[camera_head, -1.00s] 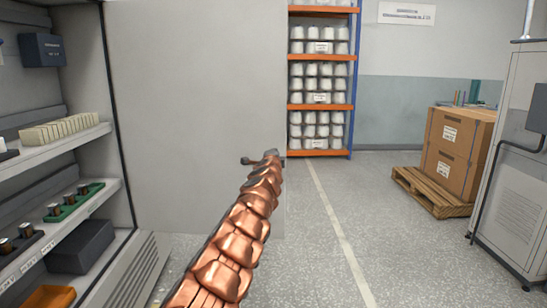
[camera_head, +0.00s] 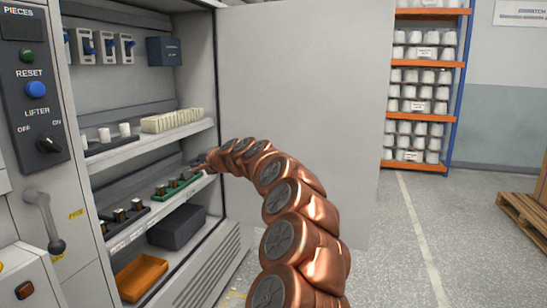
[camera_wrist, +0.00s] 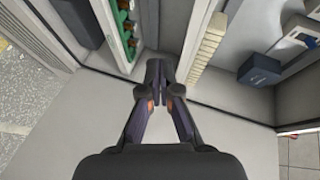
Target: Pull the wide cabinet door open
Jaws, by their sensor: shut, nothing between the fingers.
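The wide cabinet door (camera_head: 300,90) is a plain light grey panel. It stands swung open to the right of the cabinet (camera_head: 60,190), and the shelves inside are exposed. My copper arm curves across in front of the door's lower part. My gripper (camera_head: 200,163) is at the door's hinge side, close to the shelf fronts; it looks small and partly hidden by the arm. In the wrist view my gripper (camera_wrist: 161,78) has its dark fingers together and holds nothing. A grey panel, seemingly the door (camera_wrist: 235,135), lies beyond and beside the fingers there.
Shelves hold a row of cream blocks (camera_head: 172,121), a green tray (camera_head: 178,187) with bobbins, a dark box (camera_head: 177,227) and an orange bin (camera_head: 140,277). A lever (camera_head: 45,222) sticks out at left.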

